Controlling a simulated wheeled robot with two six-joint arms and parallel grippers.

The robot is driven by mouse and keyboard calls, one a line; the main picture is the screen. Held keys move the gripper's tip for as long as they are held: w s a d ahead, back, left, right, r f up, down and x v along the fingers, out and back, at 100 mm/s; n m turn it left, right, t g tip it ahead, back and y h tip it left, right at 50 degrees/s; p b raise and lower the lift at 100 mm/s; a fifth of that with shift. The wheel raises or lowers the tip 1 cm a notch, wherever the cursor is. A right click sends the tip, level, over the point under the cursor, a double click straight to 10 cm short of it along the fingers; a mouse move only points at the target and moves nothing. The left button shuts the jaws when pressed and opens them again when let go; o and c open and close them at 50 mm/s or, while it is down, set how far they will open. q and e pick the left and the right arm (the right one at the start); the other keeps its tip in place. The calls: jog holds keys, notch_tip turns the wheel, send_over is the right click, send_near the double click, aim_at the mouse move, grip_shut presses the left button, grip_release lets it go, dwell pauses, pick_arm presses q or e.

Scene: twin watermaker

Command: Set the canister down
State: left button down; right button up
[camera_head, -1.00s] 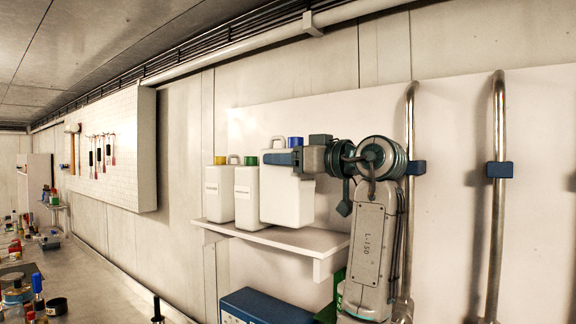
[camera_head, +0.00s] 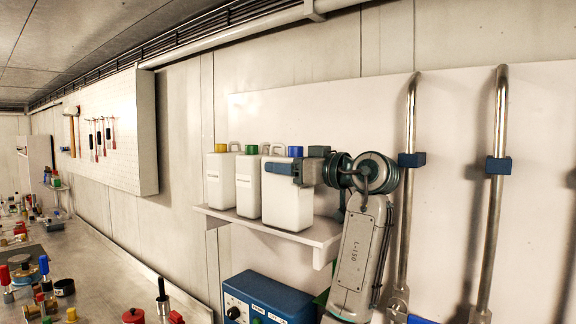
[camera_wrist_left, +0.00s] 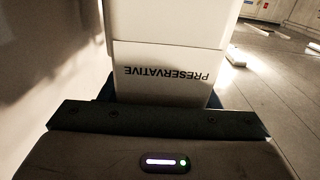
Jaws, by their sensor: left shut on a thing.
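The white canister with the blue cap (camera_head: 287,207) is upright at the right part of the wall shelf (camera_head: 316,235), beside two other canisters. Its base appears at the shelf surface; I cannot tell whether a thin gap remains. My left gripper (camera_head: 284,168) is shut on it near the top, coming from the right. In the left wrist view the canister's white face (camera_wrist_left: 165,75) fills the middle, with "PRESERVATIVE" upside down. The fingertips are largely hidden there. My right gripper is not in view.
A yellow-capped canister (camera_head: 221,183) and a green-capped canister (camera_head: 248,187) stand to the left on the shelf. A blue box with dials (camera_head: 266,299) is below. Vertical metal pipes (camera_head: 495,150) rise at right. A cluttered bench (camera_head: 110,262) runs along the left.

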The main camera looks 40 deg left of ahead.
pick_arm(q)
jog(key=c, duration=0.7)
grip_release()
jog(key=shift+f, duration=0.1)
jog(key=shift+o, duration=1.1)
jog(key=shift+s, duration=0.1)
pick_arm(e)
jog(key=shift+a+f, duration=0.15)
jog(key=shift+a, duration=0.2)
pick_arm(q)
jog(key=w+d+b, duration=0.1)
jog(key=d+b, duration=0.4)
jog(key=d, duration=0.7)
jog(key=shift+w+b, duration=0.2)
jog(key=shift+b, duration=0.2)
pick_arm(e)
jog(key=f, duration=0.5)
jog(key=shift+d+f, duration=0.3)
pick_arm(q)
jog(key=shift+r, duration=0.2)
